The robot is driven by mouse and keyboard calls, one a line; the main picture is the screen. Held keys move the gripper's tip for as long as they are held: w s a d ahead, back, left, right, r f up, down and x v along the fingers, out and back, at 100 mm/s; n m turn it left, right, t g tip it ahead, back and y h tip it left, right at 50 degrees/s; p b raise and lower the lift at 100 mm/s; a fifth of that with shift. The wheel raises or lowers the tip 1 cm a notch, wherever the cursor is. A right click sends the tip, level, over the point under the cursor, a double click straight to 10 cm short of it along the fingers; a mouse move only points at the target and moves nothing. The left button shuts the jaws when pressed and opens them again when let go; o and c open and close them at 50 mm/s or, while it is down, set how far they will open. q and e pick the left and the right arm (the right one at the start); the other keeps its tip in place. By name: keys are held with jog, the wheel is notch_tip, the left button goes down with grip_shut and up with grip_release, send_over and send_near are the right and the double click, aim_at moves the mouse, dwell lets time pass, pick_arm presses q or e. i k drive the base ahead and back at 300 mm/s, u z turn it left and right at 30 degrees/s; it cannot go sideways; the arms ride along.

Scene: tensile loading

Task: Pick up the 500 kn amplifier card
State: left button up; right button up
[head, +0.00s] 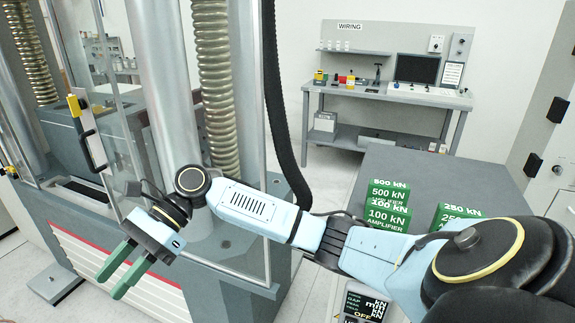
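The 500 kN amplifier card (388,190) is a green block with white lettering, standing on the grey table behind the 100 kN card. Its lower part is hidden by that card. The green 100 kN card (388,216) stands directly in front of it. The green 250 kN card (447,213) is to the right, partly hidden by my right arm. My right gripper (110,288) has green fingers spread apart with nothing between them. It is far left of the cards, in front of the testing machine. My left gripper is not in view.
The grey table (400,160) has bare room behind the cards. My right arm crosses in front of its near part. The testing machine (150,90), with columns and a clear door, fills the left. A display panel (365,305) is at the bottom. A wiring bench (385,95) stands behind.

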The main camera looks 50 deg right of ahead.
aim_at(394, 193)
jog(key=z, duration=2.3)
jog(key=i, duration=1)
jog(key=z, duration=0.15)
